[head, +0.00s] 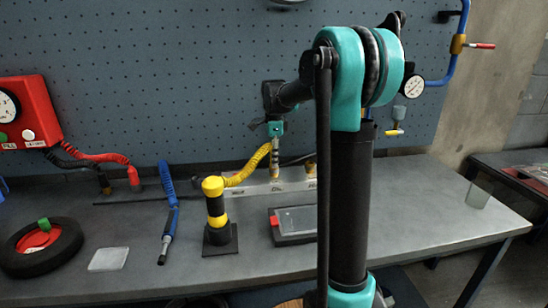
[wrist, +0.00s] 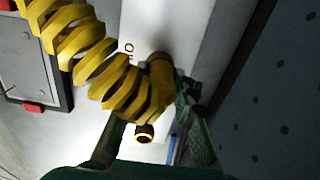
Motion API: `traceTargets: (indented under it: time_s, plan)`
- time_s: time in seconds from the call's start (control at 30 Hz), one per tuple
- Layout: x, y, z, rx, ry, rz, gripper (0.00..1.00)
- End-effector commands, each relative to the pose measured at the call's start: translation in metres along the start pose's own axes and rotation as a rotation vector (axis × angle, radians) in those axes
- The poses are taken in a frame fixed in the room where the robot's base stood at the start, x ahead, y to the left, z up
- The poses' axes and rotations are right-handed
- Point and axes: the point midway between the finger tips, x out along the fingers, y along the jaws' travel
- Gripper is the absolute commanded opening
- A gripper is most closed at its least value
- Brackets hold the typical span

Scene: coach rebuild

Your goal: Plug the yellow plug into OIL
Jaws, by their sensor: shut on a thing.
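My gripper (head: 275,132) is shut on the yellow plug (head: 275,158), which hangs below it roughly upright over the pale socket bar at the back of the bench. In the wrist view the plug (wrist: 160,88) sits between the fingers, close to the bar (wrist: 185,25). The printed OIL label (wrist: 128,52) is beside it. The plug's tip and the opening under it are hidden, so I cannot tell whether it is inserted. A yellow coiled cable (head: 250,170) runs from the plug to the left; it fills the upper left of the wrist view (wrist: 85,45).
A black-and-yellow post (head: 215,215) stands left of the bar. A dark framed tray (head: 295,222) lies in front. A blue coiled lead (head: 170,215), a black ring (head: 42,248) and a red gauge box (head: 25,112) are further left. The pegboard (head: 190,70) rises close behind.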

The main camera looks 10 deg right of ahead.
Motion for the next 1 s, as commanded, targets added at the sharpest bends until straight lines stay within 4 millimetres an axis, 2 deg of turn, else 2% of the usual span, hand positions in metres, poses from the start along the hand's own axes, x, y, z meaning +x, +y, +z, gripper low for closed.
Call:
traceTargets:
  time_s: [0.27,0.3,0.5,0.83,1.0]
  plan:
    - [0.002,0.000,0.000,0.000,0.000,0.000,0.00]
    - [0.002,0.000,0.000,0.000,0.000,0.000,0.27]
    - [0.002,0.000,0.000,0.000,0.000,0.000,0.50]
    - [-0.001,0.000,0.000,0.000,0.000,0.000,0.50]
    - [-0.020,0.000,0.000,0.000,0.000,0.000,0.50]
